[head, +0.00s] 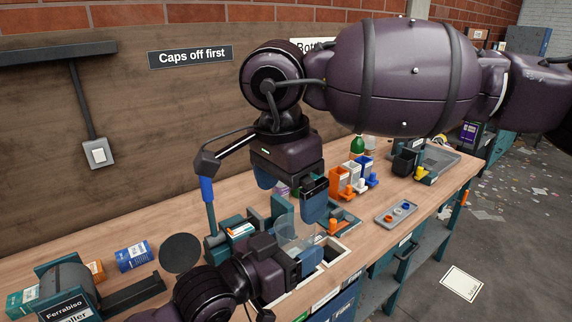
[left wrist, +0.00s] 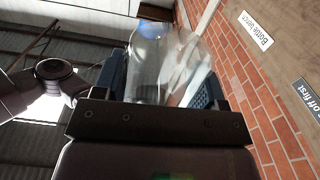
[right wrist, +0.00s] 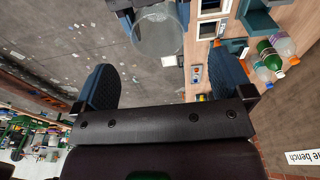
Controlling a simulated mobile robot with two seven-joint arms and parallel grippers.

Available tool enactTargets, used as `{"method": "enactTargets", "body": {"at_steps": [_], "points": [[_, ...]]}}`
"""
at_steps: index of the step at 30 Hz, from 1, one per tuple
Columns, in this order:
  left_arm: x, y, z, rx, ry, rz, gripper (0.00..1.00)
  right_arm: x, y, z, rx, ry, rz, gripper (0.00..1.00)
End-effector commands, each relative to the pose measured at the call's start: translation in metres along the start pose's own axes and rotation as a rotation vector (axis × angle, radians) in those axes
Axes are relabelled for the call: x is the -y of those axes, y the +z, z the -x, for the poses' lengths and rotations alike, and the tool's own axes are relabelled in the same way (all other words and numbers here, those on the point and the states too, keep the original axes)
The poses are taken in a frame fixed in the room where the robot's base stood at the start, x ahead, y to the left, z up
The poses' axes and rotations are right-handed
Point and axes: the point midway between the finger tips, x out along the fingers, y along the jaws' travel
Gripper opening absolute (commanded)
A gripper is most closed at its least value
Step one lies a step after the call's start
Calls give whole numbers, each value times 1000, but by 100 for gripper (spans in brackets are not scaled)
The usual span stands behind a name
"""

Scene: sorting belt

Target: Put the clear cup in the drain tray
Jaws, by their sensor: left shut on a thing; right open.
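My left gripper (head: 298,252) is shut on the clear cup (head: 287,230), above the front part of the bench. The cup is see-through; it fills the space between the fingers in the left wrist view (left wrist: 168,68) and shows at the top of the right wrist view (right wrist: 158,36). My right gripper (head: 290,194) is open and empty, pointing down just above and behind the cup. In the right wrist view its fingers (right wrist: 168,88) are wide apart, with the cup beyond them. A grey tray (head: 447,160), likely the drain tray, lies at the bench's far right end, partly hidden.
Orange, white and blue holders (head: 352,180) stand mid-bench near a green bottle (head: 357,146). A black holder (head: 405,162) stands before the grey tray. White-rimmed bins (head: 335,256) are set in the bench.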

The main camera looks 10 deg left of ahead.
Motion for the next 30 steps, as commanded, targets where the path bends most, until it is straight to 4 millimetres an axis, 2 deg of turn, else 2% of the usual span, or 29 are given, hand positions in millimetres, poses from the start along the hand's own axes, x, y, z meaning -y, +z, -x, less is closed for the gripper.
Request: {"method": "enactTargets", "body": {"at_steps": [6, 12, 24, 25, 30], "points": [[0, 0, 0, 0, 0, 0, 40, -1, 0, -34, 1, 2, 1, 98], [0, 0, 0, 0, 0, 0, 40, 0, 0, -53, 1, 0, 0, 98], [0, 0, 0, 0, 0, 0, 40, 0, 0, -59, 0, 0, 0, 98], [0, 0, 0, 0, 0, 0, 40, 0, 0, -59, 0, 0, 0, 97], [0, 0, 0, 0, 0, 0, 40, 0, 0, -59, 0, 0, 0, 70]]}}
